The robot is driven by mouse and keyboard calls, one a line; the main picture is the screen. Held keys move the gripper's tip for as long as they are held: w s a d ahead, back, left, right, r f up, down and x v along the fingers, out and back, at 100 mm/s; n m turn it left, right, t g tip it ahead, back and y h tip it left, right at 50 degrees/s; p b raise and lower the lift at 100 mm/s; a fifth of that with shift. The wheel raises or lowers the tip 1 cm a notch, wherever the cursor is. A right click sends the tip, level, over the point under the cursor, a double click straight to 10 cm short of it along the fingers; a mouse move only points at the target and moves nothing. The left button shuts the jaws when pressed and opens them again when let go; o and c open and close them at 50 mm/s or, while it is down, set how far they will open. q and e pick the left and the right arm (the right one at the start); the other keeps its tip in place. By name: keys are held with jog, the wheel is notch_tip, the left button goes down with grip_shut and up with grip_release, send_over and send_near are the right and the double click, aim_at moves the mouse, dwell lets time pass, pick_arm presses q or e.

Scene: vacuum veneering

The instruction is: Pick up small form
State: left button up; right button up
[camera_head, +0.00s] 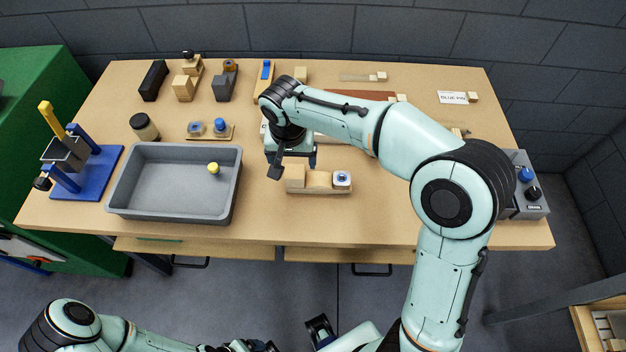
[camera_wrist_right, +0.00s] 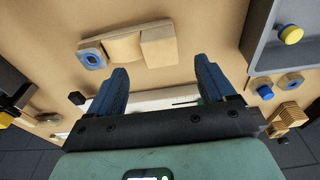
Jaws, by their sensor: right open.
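A pale wooden form (camera_head: 318,181) lies near the front middle of the bench, with a block at one end, a curved middle and a blue-ringed piece at the other. It also shows in the right wrist view (camera_wrist_right: 124,48), ahead of the fingertips. My right gripper (camera_head: 294,161) is open above the bench, just behind the form in the head view. In the right wrist view its two blue fingers (camera_wrist_right: 160,72) are apart with nothing between them. A dark part of my left gripper (camera_head: 320,329) shows at the bottom edge, low in front of the bench; its jaws are unclear.
A grey tray (camera_head: 115,195) with a yellow knob (camera_head: 213,168) stands left of the form. A blue clamp stand (camera_head: 85,185) is at the far left. Small blocks and a jar (camera_head: 144,127) stand behind. A control box (camera_head: 527,200) sits at right. Bench right of the form looks clear.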

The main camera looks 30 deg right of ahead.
aim_at(294, 171)
jog(key=f, duration=0.3)
jog(key=w+f, duration=0.1)
jog(key=f, duration=0.1)
jog(key=shift+d+f, duration=0.3)
jog(key=shift+f, duration=0.05)
jog(key=shift+s, duration=0.1)
grip_shut()
